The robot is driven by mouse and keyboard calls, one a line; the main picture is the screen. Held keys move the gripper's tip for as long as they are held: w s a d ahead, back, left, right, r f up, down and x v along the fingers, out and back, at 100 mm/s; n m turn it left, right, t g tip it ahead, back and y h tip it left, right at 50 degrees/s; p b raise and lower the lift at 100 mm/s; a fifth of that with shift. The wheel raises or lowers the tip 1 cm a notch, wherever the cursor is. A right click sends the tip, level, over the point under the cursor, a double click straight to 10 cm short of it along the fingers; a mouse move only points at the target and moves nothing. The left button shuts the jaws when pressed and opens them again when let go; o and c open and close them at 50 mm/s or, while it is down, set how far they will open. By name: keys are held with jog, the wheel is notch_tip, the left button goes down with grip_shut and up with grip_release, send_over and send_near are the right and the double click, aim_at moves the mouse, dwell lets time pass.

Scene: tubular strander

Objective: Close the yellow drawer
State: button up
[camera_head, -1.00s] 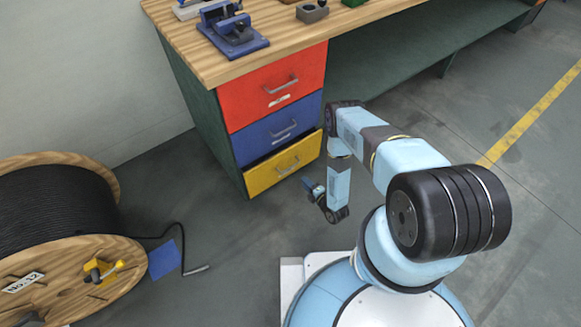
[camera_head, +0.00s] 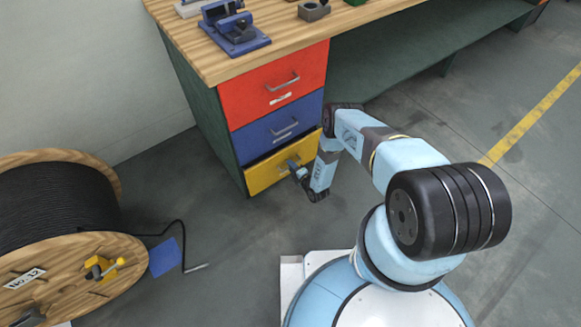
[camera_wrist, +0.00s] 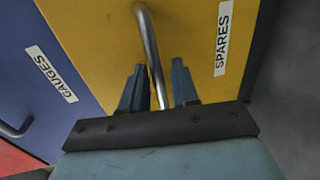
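The yellow drawer (camera_head: 264,177) is the lowest of three in the bench cabinet. It stands slightly out, with a thin dark gap along its top edge. Its label reads SPARES in the wrist view (camera_wrist: 188,60). My gripper (camera_head: 292,164) is at the drawer front, in front of its metal handle. In the wrist view, the two blue fingers of my gripper (camera_wrist: 160,80) are apart, with the grey handle (camera_wrist: 149,40) running between them. I see a gap on each side of the handle; whether either finger touches it is unclear.
The blue drawer (camera_head: 278,129), labelled GAUGES, and the red drawer (camera_head: 275,87) above look shut. A wooden bench top (camera_head: 290,30) carries a blue vise (camera_head: 233,27). A cable reel (camera_head: 75,240) stands at the left. The floor between reel and cabinet is mostly clear.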

jog(key=shift+w+a, duration=0.1)
jog(key=shift+w, duration=0.1)
jog(key=shift+c, duration=0.4)
grip_shut()
